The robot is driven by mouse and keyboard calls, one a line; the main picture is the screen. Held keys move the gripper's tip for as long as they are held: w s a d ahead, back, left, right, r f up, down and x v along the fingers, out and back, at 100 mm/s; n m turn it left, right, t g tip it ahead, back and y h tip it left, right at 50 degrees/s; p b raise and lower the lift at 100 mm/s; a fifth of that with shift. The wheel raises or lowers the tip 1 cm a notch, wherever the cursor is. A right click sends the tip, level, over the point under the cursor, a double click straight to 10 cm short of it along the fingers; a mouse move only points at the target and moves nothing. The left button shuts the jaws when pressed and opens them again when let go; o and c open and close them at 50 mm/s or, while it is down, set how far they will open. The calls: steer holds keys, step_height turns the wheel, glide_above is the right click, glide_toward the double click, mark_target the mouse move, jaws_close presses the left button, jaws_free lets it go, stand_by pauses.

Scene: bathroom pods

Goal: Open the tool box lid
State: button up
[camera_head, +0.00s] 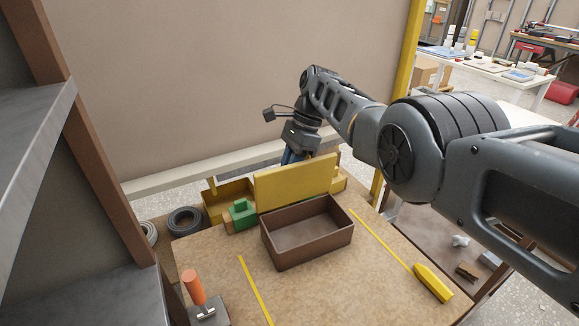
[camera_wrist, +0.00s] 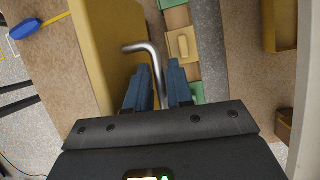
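The tool box is a brown open-topped box (camera_head: 340,238) on the workbench, and its inside looks empty. Its yellow lid (camera_head: 295,182) stands about upright along the box's back edge. In the wrist view the lid (camera_wrist: 108,50) is a tan-yellow panel left of the fingers. A bent metal handle (camera_wrist: 140,47) sticks out from the lid and runs down between the two blue fingers. My gripper (camera_wrist: 160,75) is behind the lid, with its fingers apart on either side of the handle; contact is unclear. In the head view the lid hides my fingertips.
A green block (camera_head: 240,214) and a yellow bin (camera_head: 226,196) are left of the lid. An orange-handled tool (camera_head: 195,288) is at the front left, and a yellow tool (camera_head: 432,283) at the right. A shelf (camera_head: 35,130) stands close on the left. The bench front is mostly clear.

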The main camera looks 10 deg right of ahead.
steer(key=v, duration=0.8)
steer(key=shift+b, duration=0.3)
